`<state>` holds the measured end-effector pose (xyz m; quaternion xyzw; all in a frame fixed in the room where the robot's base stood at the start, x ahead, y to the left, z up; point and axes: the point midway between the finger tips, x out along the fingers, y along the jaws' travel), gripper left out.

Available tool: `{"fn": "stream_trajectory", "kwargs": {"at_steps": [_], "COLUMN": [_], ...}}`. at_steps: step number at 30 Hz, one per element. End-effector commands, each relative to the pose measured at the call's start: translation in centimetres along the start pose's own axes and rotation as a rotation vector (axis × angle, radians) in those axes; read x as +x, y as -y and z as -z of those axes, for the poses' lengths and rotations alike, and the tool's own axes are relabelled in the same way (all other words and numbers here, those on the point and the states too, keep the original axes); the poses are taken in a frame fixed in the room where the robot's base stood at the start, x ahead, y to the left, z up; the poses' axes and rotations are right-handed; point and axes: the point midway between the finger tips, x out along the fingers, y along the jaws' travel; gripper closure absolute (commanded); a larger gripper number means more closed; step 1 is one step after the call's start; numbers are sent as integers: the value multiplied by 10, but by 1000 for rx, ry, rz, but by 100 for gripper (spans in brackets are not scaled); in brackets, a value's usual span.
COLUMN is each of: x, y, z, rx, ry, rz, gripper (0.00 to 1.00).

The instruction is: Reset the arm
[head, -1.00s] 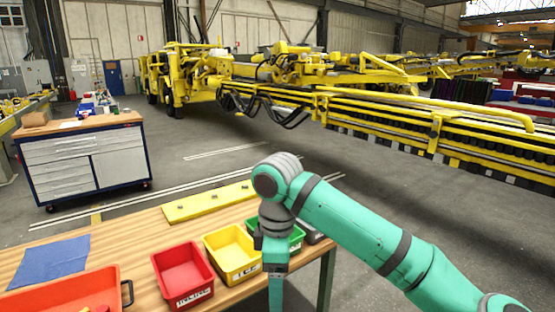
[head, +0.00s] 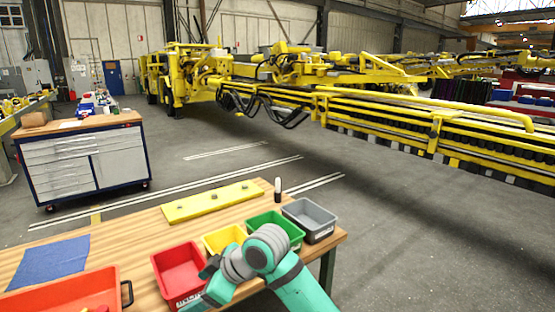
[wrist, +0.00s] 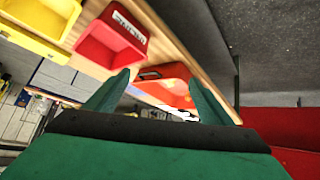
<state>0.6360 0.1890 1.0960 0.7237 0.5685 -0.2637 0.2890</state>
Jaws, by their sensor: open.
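My teal arm reaches in from the bottom of the head view, bent low at the table's front edge, before the yellow and red bins. My gripper shows in the wrist view (wrist: 158,78) with two green fingers spread apart and nothing between them. In the head view its fingertips are hard to make out at the bottom edge. The red bin (head: 178,268) is partly covered by the wrist. The yellow bin (head: 222,238) is partly covered by the arm. The red bin also shows in the wrist view (wrist: 112,40), beyond the fingers.
A green bin (head: 291,228) and a grey bin (head: 312,228) stand at the right end of the wooden table (head: 140,238). Open floor lies beyond.

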Motion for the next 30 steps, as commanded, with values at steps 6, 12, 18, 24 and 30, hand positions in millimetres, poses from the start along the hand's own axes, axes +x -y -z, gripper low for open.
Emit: {"fn": "stream_trajectory", "kwargs": {"at_steps": [6, 12, 18, 24, 30], "x": [35, 54, 68, 77, 85], "y": [6, 9, 12, 16, 29], "z": [26, 37, 33, 9, -30], "rx": [113, 239, 383, 538, 690], "ry": [-245, -440, -602, -727, -811], "rz": [-58, -126, -204, -302, -415], "gripper": [25, 25, 25, 25, 25]}}
